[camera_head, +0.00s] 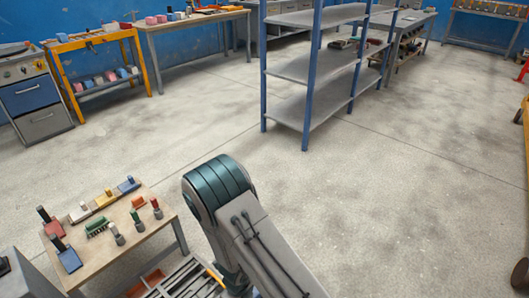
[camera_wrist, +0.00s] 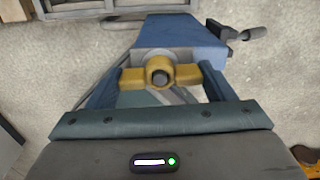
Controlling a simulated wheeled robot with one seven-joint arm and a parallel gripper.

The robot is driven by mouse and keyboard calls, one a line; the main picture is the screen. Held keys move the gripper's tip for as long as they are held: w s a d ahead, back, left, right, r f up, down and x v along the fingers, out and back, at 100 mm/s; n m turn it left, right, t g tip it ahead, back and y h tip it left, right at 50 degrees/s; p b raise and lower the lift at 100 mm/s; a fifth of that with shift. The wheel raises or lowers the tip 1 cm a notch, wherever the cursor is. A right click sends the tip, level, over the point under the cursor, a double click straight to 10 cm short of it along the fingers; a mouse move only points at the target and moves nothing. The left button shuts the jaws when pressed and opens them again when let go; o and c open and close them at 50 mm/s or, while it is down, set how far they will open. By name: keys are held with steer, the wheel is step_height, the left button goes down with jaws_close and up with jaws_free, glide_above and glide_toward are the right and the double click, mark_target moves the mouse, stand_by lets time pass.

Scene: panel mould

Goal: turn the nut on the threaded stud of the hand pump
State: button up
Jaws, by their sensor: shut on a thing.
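In the wrist view, a yellow nut (camera_wrist: 133,78) with a round middle and a block-like wing on each side sits on the dark end of the threaded stud (camera_wrist: 160,77). The stud points toward the camera. Behind it is the blue body of the hand pump (camera_wrist: 190,35), with a grey collar around the stud's base. My gripper (camera_wrist: 161,79) has one finger against each wing of the nut and is shut on it. The gripper, nut and pump cannot be made out in the head view.
In the head view, a wooden table (camera_head: 135,240) with several small coloured tools stands at lower left. A blue-framed shelf (camera_head: 305,75) stands beyond my arm. Open concrete floor lies to the right. In the wrist view, a dark handle-like part (camera_wrist: 250,33) sticks out right of the pump body.

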steer(key=o, duration=1.1)
steer(key=shift+r, duration=0.15)
step_height(320, 180, up, 14)
steer(key=p, duration=0.7)
steer(key=shift+f+p, duration=0.2)
steer(key=shift+p, duration=0.15)
